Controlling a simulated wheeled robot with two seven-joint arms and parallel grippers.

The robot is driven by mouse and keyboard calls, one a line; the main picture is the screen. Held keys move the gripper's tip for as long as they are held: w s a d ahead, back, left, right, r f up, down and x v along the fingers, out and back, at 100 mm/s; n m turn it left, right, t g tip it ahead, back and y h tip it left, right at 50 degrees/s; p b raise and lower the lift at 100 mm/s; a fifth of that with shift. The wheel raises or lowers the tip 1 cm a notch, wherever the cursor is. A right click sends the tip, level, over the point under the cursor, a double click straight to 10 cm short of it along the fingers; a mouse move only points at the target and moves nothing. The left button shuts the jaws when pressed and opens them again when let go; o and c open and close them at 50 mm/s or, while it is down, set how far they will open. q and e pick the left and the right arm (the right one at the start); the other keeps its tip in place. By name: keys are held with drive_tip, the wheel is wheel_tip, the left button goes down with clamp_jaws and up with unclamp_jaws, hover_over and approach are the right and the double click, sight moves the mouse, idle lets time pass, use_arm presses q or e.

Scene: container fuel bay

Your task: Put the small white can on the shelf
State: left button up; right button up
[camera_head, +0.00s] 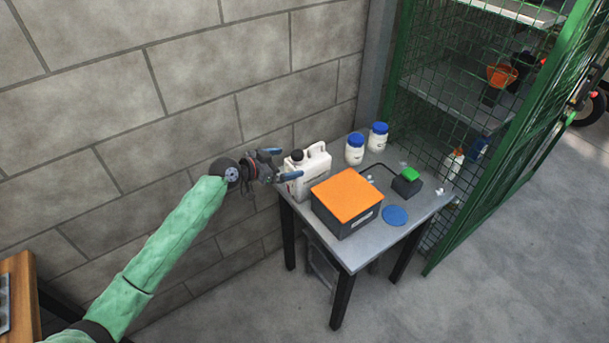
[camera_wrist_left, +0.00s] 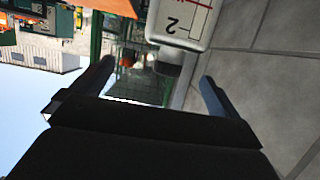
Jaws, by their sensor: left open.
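The small white can (camera_head: 307,172), a jerrycan with a black cap and a handle, stands upright on the back left corner of the grey table (camera_head: 375,237). My left gripper (camera_head: 280,164) is open and empty, level with the can's top at its left side. In the left wrist view the can (camera_wrist_left: 184,22) shows upside down with a "2" mark, beyond the open fingers (camera_wrist_left: 156,75). Whether a finger touches it I cannot tell. The shelf (camera_head: 455,102) is inside a green mesh cage at the right. My right gripper is not in view.
On the table are a dark box with an orange lid (camera_head: 346,194), two white jars with blue lids (camera_head: 355,150) (camera_head: 378,138), a small green-topped box (camera_head: 408,181) and a blue disc (camera_head: 395,215). A block wall (camera_head: 190,80) runs close behind. The green mesh door (camera_head: 515,150) stands right of the table.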

sight(293, 161)
use_arm(q)
drive_tip(key=shift+w+a+b, duration=0.25)
drive_tip(key=shift+w+b, duration=0.1)
drive_tip(key=shift+w, duration=0.15)
wheel_tip(293, 161, down, 2)
drive_tip(key=shift+w+b, duration=0.1)
drive_tip(key=shift+b, duration=0.95)
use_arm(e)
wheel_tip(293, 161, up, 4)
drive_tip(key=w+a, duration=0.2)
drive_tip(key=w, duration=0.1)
use_arm(q)
drive_tip(key=shift+w+d+f+p, duration=0.1)
drive_tip(key=shift+w+d+p, duration=0.3)
drive_tip(key=shift+w+d+f, duration=0.25)
drive_tip(key=shift+w+d, duration=0.1)
drive_tip(key=shift+d, duration=0.25)
drive_tip(key=p+x, duration=0.3)
drive_tip(key=shift+w+d+r, duration=0.1)
drive_tip(key=shift+w+d, duration=0.05)
drive_tip(key=shift+d, duration=0.05)
drive_tip(key=shift+p+x, duration=0.4)
drive_tip(key=shift+x, duration=0.4)
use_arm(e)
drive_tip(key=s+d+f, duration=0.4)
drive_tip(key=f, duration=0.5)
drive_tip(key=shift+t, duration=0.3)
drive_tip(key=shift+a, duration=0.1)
